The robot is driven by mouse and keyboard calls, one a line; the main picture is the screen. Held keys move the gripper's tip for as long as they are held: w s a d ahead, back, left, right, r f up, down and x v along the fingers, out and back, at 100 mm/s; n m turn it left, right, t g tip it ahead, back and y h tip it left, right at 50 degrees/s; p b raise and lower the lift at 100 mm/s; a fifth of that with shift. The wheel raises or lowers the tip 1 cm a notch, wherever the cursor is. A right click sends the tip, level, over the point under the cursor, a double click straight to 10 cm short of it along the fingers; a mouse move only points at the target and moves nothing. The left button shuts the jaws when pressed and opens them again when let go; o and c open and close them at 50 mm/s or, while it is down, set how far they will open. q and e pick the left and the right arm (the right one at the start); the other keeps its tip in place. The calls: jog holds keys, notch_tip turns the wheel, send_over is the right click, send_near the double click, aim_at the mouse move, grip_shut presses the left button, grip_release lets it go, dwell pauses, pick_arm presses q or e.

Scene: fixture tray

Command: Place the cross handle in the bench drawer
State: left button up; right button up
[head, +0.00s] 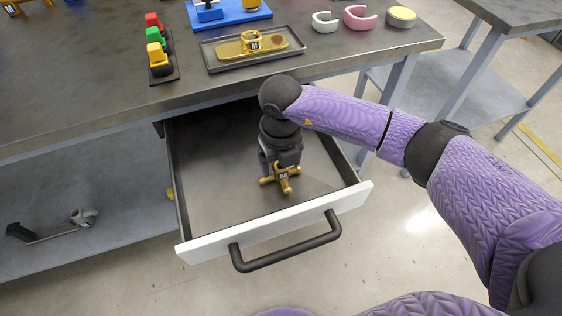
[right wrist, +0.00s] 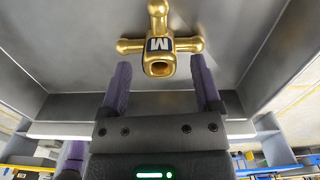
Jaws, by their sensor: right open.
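The brass cross handle (head: 281,178), marked with an M, lies in the open bench drawer (head: 215,205), toward its front. My right gripper (head: 279,166) reaches down into the drawer just behind the handle. In the right wrist view the handle (right wrist: 160,45) sits just beyond the tips of the open, purple-sided fingers (right wrist: 162,75), with nothing between them. A gap seems to show between the fingertips and the handle. My left gripper is not in view.
The white drawer front with its black pull (head: 288,252) is at the near side. On the bench above, a grey tray (head: 222,66) holds a brass plate with another M-marked piece. The drawer's left part is bare.

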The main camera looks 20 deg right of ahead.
pick_arm(q)
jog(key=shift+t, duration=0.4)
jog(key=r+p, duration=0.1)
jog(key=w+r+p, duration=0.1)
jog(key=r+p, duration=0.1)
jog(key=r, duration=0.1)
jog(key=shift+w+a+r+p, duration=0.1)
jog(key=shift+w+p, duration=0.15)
jog(key=shift+p, duration=0.1)
pick_arm(e)
notch_tip(320, 180, up, 11)
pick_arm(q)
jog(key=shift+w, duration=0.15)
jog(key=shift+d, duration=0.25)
